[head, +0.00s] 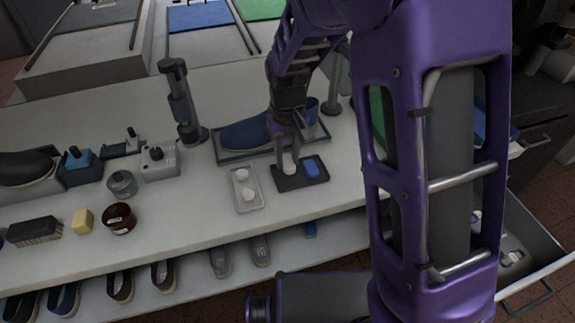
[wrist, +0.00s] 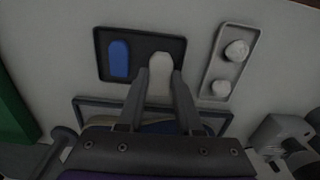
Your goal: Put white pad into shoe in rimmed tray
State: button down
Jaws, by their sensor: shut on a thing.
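My gripper (head: 288,150) is shut on the white pad (head: 290,166) at the dark pad tray (head: 288,186). In the wrist view, the fingers (wrist: 160,80) grip the near end of the white pad (wrist: 160,64). I cannot tell whether the pad still touches the tray. The blue shoe (head: 245,134) lies in the rimmed tray (head: 225,159), just behind the pad tray. My gripper partly hides the shoe's middle. The rimmed tray's edge also shows in the wrist view (wrist: 92,99), with the shoe mostly hidden by my gripper.
A blue pad (head: 311,170) lies beside the white one in the pad tray. A pale tray (head: 237,200) with two white round things stands to the left. A dark post (head: 180,100) stands behind left. Jars and a brush (head: 34,231) are farther left.

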aim_at(288, 158)
jog(key=shift+n, duration=0.5)
jog(key=r, duration=0.4)
jog(key=w+r, duration=0.1)
jog(key=r, duration=0.1)
jog(key=shift+w+r+p, duration=0.1)
jog(key=shift+r+p, duration=0.15)
jog(key=shift+p, duration=0.05)
jog(key=w+d+r+n+p, duration=0.1)
jog(key=w+r+n, duration=0.2)
jog(key=w+n, duration=0.5)
jog(key=w+d+r+n+p, duration=0.1)
jog(key=w+d+r+n, duration=0.15)
jog(key=w+n, duration=0.6)
jog(key=shift+s+a+f+b, duration=0.15)
jog(key=shift+f+b, duration=0.25)
jog(key=shift+f, duration=0.5)
jog(key=shift+s+a+f+b, duration=0.1)
jog(key=shift+f+b, duration=0.25)
jog(key=shift+f, duration=0.55)
jog(key=shift+s+a+f+b, duration=0.15)
jog(key=shift+f+b, duration=0.25)
jog(key=shift+f, duration=0.5)
jog(key=c, duration=0.5)
grip_release()
